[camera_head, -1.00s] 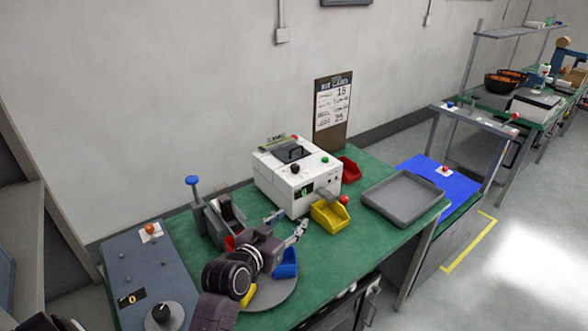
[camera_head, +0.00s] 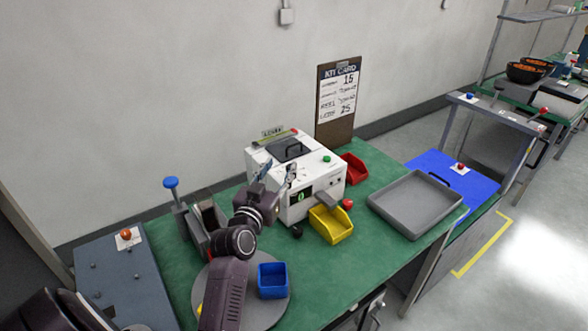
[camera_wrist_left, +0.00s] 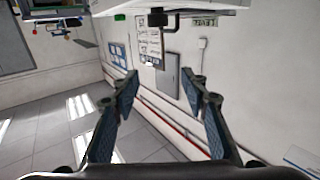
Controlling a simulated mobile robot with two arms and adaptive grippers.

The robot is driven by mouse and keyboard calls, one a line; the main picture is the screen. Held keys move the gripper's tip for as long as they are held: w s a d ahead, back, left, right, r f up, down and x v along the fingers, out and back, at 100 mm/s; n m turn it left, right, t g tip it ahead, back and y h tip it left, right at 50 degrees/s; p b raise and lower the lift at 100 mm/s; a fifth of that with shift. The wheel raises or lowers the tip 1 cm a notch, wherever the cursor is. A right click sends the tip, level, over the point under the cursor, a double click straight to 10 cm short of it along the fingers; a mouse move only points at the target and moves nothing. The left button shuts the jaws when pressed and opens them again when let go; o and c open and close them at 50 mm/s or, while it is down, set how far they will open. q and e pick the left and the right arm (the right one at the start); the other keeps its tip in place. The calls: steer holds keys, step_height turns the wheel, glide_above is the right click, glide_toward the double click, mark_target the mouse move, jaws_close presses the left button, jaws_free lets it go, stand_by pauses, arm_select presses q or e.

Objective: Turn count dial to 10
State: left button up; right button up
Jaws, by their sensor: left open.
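The white machine (camera_head: 300,200) stands on the green bench, with a small display (camera_head: 306,194) reading 0 on its front. My left gripper (camera_head: 278,174) is open and empty, close to the machine's left front top edge, its fingers partly covering that corner. The black knob seen there earlier is hidden behind the fingers. My right gripper is not in view.
A yellow bin (camera_head: 331,226) and a red bin (camera_head: 354,168) stand beside the machine. A blue bin (camera_head: 272,283) is on a round grey plate, near my left forearm. A grey tray (camera_head: 416,205) lies to the right. A blue-topped lever (camera_head: 171,184) rises at the left.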

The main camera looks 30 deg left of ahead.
arm_select(q)
step_height(320, 180, down, 6)
steer(key=b, duration=0.6)
steer(key=p+x, duration=0.1)
steer(key=x, duration=0.6)
steer(key=shift+f+p, duration=0.1)
steer(key=shift+p, duration=0.2)
steer(key=shift+w+a, duration=0.15)
steer(key=shift+w, duration=0.45)
